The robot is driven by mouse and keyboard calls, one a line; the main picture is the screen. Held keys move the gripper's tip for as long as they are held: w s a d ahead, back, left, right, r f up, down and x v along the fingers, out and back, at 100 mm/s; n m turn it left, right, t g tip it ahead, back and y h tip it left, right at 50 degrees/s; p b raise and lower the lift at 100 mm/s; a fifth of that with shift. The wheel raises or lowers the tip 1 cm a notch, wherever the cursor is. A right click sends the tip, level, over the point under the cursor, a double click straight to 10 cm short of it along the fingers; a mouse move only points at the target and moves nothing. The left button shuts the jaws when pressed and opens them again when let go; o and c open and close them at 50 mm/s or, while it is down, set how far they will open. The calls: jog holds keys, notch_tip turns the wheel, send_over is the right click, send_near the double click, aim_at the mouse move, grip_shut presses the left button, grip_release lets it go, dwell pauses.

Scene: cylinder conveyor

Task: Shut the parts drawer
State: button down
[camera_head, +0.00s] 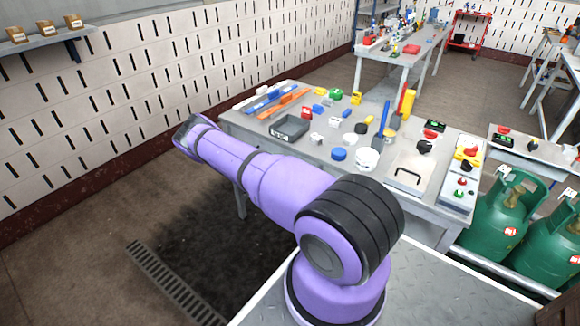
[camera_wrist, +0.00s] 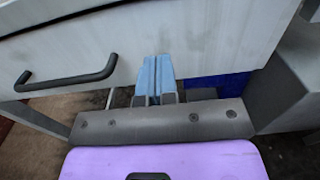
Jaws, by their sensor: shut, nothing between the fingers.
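In the wrist view, a pale grey drawer front (camera_wrist: 215,35) fills the upper part of the picture, with a dark bar handle (camera_wrist: 70,76) at the left. My gripper (camera_wrist: 152,62) has two blue-grey fingers side by side, shut and empty. The fingertips lie over the lower part of the front, right of the handle and apart from it; whether they touch the front cannot be told. How far the drawer stands out is unclear. In the head view my arm hides the near-left side of the workbench (camera_head: 340,185), and neither the drawer nor my fingers show.
Tools and parts, including a dark grey tray (camera_head: 284,130) and a plate with a black handle (camera_head: 409,166), cover the workbench top. Green gas cylinders (camera_head: 497,211) stand at the right.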

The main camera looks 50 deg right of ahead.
jog(key=a, duration=1.1)
jog(key=shift+s+a, duration=0.15)
jog(key=shift+a, duration=0.1)
jog(key=shift+f, duration=0.1)
jog(key=s+a+r+m+g+y, duration=0.15)
jog(key=a+r+m+y, duration=0.45)
jog(key=r, duration=1.3)
jog(key=a+r+m+g+y, duration=0.3)
jog(key=a+r+m, duration=0.5)
jog(key=r, duration=1.1)
jog(key=s+a+r+m+t+y, duration=0.2)
jog(key=s+a+r+y, duration=0.1)
jog(key=s+a+r, duration=0.3)
jog(key=s+a+r+m+t+y, duration=0.15)
jog(key=s+a+r, duration=0.3)
jog(key=r, duration=0.45)
jog(key=s+a+r+t+y, duration=0.2)
jog(key=s+a, duration=0.3)
jog(key=s, duration=0.3)
jog(key=s+a+r+t+y, duration=0.2)
jog(key=s+a+r+t, duration=0.1)
jog(key=s, duration=0.5)
jog(key=shift+a+r+m+t, duration=0.4)
jog(key=shift+a+r+m, duration=0.05)
jog(key=shift+a+r, duration=0.45)
